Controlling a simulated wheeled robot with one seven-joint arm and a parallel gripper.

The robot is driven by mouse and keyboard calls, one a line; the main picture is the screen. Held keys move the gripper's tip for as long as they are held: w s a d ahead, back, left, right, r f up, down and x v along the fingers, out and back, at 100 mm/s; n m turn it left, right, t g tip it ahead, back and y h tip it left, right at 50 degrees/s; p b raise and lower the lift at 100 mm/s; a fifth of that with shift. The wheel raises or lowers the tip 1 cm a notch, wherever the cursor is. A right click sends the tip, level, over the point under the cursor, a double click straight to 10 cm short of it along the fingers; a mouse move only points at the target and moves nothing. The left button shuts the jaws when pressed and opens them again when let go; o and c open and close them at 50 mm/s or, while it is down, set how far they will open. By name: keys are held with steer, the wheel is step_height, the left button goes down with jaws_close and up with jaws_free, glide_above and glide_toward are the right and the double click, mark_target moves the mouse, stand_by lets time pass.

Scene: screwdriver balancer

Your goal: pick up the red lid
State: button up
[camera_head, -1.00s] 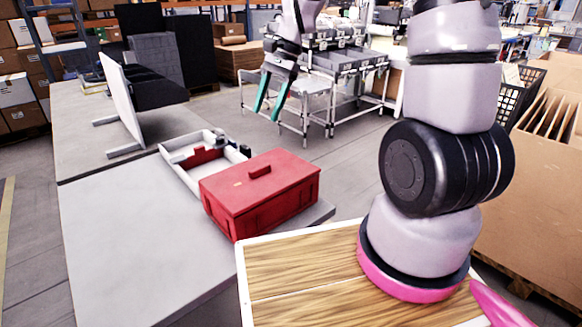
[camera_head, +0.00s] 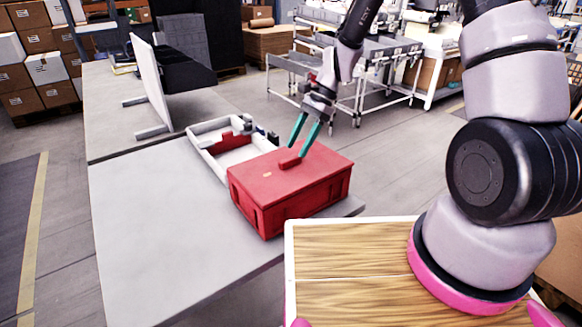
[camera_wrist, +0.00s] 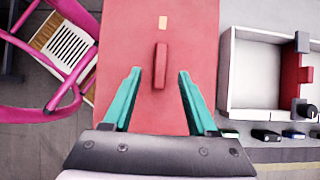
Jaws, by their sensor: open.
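The red lid (camera_head: 318,174) lies on top of the red box (camera_head: 301,202) on the grey table, with a raised handle bar (camera_head: 289,160) in its middle. In the wrist view the lid (camera_wrist: 185,35) runs up the picture and its handle (camera_wrist: 160,66) is upright near the centre. My gripper (camera_head: 296,152) is open, with teal fingers pointing down at the handle. In the wrist view my gripper (camera_wrist: 159,74) has one finger on each side of the handle, with gaps on both sides. I cannot tell how far above the lid the fingertips are.
A white tray (camera_head: 201,143) with red and black parts stands just behind the box. A white upright panel (camera_head: 148,82) stands farther back on the table. The table's front left (camera_head: 150,230) is clear. My wooden-topped base is at the right.

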mark_target(290, 158)
steer(key=x, duration=0.3)
steer(key=shift+s+a+f, duration=0.15)
steer(key=shift+a+f, duration=0.05)
jaws_close()
steer(key=shift+r, duration=0.1)
step_height(290, 158, up, 9)
steer(key=shift+f, duration=0.2)
step_height(290, 158, down, 4)
steer(key=shift+a+r, duration=0.1)
steer(key=shift+a, duration=0.05)
steer(key=shift+w+f, duration=0.1)
steer(key=shift+f, duration=0.85)
steer(key=shift+w+f, duration=0.15)
steer(key=shift+f, duration=0.8)
